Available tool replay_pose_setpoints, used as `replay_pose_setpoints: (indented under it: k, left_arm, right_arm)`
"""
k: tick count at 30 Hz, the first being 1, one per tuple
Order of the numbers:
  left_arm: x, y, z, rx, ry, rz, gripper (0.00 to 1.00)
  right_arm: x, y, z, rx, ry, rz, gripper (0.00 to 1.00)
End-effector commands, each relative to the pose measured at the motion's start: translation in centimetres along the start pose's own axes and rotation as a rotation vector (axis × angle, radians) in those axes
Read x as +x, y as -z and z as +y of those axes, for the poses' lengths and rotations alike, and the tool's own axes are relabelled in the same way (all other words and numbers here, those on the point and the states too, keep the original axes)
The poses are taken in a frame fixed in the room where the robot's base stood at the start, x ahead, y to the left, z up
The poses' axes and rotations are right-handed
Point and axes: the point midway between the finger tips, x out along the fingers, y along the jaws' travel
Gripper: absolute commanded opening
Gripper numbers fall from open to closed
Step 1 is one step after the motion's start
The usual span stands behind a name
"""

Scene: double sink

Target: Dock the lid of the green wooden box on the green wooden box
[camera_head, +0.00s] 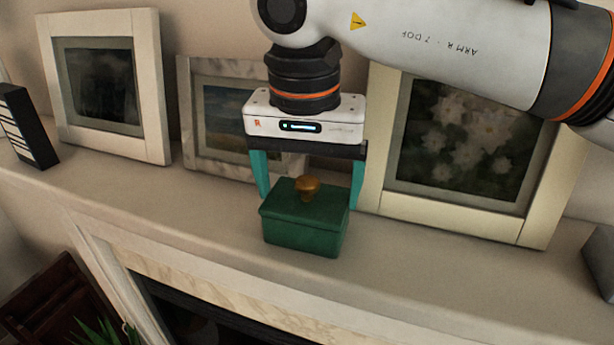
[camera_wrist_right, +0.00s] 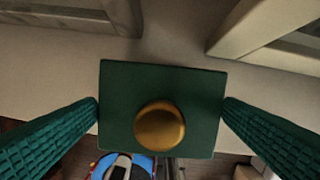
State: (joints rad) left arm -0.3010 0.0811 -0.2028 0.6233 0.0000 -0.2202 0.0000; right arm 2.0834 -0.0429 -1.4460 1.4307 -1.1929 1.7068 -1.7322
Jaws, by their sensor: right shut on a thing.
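The green lid (camera_head: 285,206) has a brass-coloured round knob (camera_head: 307,188). It lies flat over the green wooden box (camera_head: 300,237), which stands on the mantel shelf. The lid lines up closely with the box; I cannot tell whether it is fully seated. My right gripper (camera_head: 310,203) comes from above, its teal fingers shut on two opposite sides of the lid. The lid hides the box there. My left gripper is not in view.
Framed pictures lean on the wall behind: one at left (camera_head: 152,110), one in the middle (camera_head: 187,95) and a flower picture (camera_head: 375,150) at right, close to the gripper. A dark striped object (camera_head: 28,128) stands at far left. The shelf (camera_head: 190,205) is clear beside the box.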

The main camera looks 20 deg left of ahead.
Motion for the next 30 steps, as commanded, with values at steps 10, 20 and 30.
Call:
replay_pose_setpoints:
  k: [10,20,30]
  left_arm:
    - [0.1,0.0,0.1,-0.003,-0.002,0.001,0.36]
    - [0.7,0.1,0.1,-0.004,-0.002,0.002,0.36]
    - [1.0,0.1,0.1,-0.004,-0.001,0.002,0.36]
  right_arm:
    - [0.1,0.0,0.0,0.0,0.0,0.0,1.0]
    - [-4.1,-0.1,0.1,0.002,-0.004,-0.003,1.0]
    - [-11.0,-0.1,0.1,0.002,-0.001,-0.001,1.0]
